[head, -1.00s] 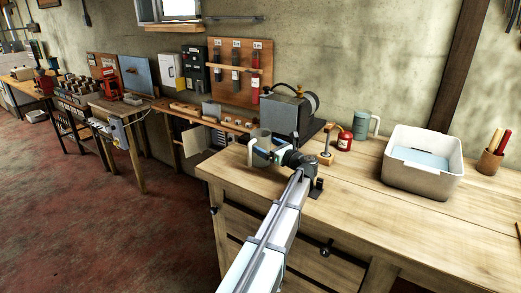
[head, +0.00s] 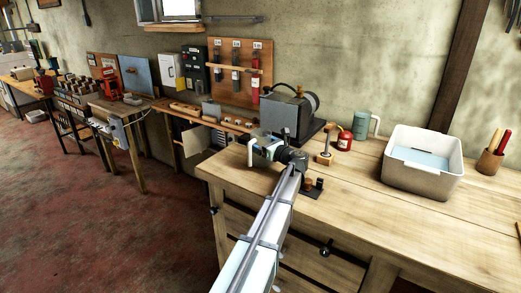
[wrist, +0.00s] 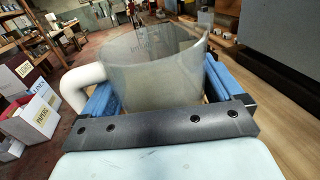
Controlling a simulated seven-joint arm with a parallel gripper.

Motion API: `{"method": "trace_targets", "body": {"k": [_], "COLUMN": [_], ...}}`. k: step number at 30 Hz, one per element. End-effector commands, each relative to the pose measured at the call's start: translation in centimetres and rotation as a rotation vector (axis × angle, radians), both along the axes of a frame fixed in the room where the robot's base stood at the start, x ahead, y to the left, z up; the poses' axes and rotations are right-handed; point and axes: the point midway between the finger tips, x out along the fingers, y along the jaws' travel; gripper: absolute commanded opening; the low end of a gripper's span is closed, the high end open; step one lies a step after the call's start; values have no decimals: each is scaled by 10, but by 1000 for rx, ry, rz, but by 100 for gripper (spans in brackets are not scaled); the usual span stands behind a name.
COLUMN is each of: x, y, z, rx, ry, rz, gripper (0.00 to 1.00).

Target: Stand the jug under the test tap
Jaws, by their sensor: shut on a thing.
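The jug I hold shows in the wrist view (wrist: 150,72) as a grey, cloudy open vessel with a thick white handle on its left. My gripper (wrist: 162,92) is shut around it, one blue finger on each side. In the head view the gripper (head: 268,149) is above the left end of the bench, and only part of the jug (head: 259,134) shows past it. A grey machine (head: 289,112) stands just behind. I cannot make out a test tap for certain. The jug's underside is hidden.
On the wooden bench (head: 400,228) stand a red can (head: 345,141), a teal jug (head: 361,126) with a white handle, a white basin (head: 425,178) and a tool pot (head: 490,163). A small post on a wooden block (head: 325,158) is right of the gripper. The front right is clear.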

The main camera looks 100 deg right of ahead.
Motion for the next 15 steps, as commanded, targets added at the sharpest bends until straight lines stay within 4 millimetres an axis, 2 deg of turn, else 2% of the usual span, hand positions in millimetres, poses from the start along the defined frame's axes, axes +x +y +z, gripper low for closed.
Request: {"method": "trace_targets", "body": {"k": [1,2,8,15], "x": [0,0,0,0], "y": [0,0,0,0], "z": [0,0,2,26], "rx": [-1,-1,-1,-2], "ry": [-1,-1,-1,1], "rz": [0,0,0,0], "gripper": [59,54,54,54]}}
